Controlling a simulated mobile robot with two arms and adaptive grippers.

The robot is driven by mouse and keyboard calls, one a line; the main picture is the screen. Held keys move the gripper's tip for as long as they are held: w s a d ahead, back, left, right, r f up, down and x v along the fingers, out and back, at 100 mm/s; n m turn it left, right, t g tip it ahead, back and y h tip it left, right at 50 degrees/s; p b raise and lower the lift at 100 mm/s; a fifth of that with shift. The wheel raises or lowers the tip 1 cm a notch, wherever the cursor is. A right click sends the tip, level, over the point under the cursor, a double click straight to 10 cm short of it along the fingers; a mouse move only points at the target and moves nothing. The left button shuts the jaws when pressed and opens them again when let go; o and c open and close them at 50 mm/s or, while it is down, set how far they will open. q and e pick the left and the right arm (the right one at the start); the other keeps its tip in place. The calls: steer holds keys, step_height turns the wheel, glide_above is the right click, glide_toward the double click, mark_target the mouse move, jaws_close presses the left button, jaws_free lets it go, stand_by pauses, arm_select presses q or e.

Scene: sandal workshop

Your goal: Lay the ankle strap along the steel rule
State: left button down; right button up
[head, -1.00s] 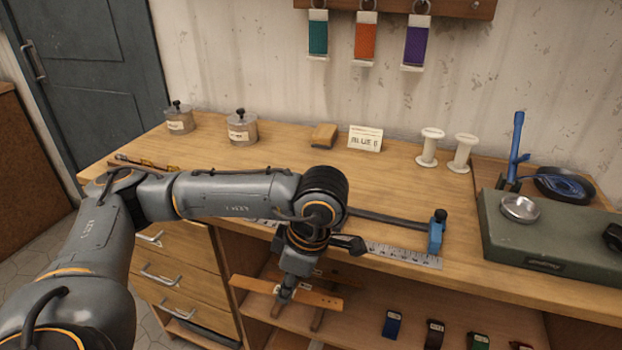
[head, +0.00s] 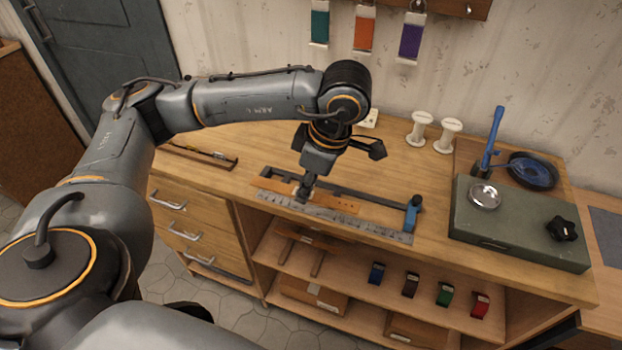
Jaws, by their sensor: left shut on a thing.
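The ankle strap (head: 341,203) is a tan-orange strip on the bench's front part. It shows on both sides of my left gripper (head: 304,194), which is shut on its middle, pointing down. The steel rule (head: 350,224) lies along the front of the bench top. The strap runs roughly parallel to it, just behind its edge, between the rule and a dark bar (head: 375,197). I cannot tell whether the strap touches the bench or hangs just above it. The fingers hide its middle. My right gripper is not in view.
A blue stop (head: 412,213) stands at the rule's right end. A green case (head: 520,228) with a metal dish (head: 485,196) is at the right. Two white spools (head: 419,128) stand behind. The shelf below holds a wooden stand (head: 305,238) and several coloured rolls (head: 411,284).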

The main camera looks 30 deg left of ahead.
arm_select(q)
steer(key=w+a+f, duration=0.2)
steer(key=w+f, duration=0.1)
steer(key=w+a+f+p, duration=0.1)
steer(key=w+a+f, duration=0.1)
steer(key=w+f, duration=0.1)
steer(key=w+a+f+p, duration=0.1)
steer(key=w+a+f, duration=0.1)
steer(key=w+f, duration=0.1)
steer(key=shift+w+a+f, duration=0.1)
steer(key=shift+w, duration=0.8)
step_height(320, 180, down, 3)
steer(key=p, duration=0.2)
steer(key=shift+w+p, duration=0.15)
steer(key=shift+p, duration=0.15)
steer(key=shift+f, duration=0.2)
steer(key=shift+f, duration=0.1)
steer(key=shift+f+b, duration=0.55)
steer(key=shift+b, duration=0.2)
